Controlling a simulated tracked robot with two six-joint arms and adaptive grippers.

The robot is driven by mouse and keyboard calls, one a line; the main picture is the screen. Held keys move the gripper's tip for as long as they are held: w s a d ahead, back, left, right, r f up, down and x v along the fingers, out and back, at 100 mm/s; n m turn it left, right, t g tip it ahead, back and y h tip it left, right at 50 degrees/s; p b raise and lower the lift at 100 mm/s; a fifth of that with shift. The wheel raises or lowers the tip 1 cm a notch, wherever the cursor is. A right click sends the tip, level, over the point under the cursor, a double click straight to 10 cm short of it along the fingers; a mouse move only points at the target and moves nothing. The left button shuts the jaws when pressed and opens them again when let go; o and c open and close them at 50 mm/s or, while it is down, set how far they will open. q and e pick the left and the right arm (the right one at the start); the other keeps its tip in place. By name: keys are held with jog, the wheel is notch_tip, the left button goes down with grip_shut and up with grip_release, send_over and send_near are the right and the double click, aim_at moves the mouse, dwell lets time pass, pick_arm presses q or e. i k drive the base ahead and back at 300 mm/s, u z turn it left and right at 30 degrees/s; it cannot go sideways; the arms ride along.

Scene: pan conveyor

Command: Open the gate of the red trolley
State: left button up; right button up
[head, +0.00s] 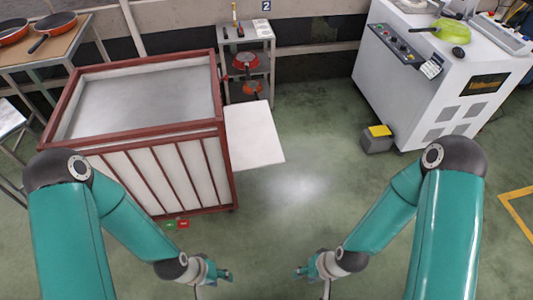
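The red trolley (222,135) stands at the left, a box with a dark red frame, whitish slatted sides and an open top. Its inside looks empty and grey. A flat white panel (253,135) sticks out from its right side; I cannot tell whether this is the gate. Small green and red labels (177,224) show at the trolley's lower front edge. My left gripper (226,274) is low in front of the trolley, apart from it. My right gripper (299,271) is further right, over open floor. Both seem empty; their fingers are too small to judge.
A white machine (430,90) with a control panel stands at the right, with a grey and yellow pedal box (377,138) beside it. A small shelf (247,45) holds red pans behind the trolley. A table (45,50) with pans is at the far left. The middle floor is clear.

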aim_at(253, 141)
jog(key=z, duration=0.05)
jog(key=k, duration=0.6)
jog(key=z, duration=1)
jog(key=i, duration=1.35)
jog(key=u, duration=1.45)
jog(key=i, duration=0.6)
jog(key=z, duration=0.25)
jog(key=k, duration=0.45)
jog(key=u, duration=0.1)
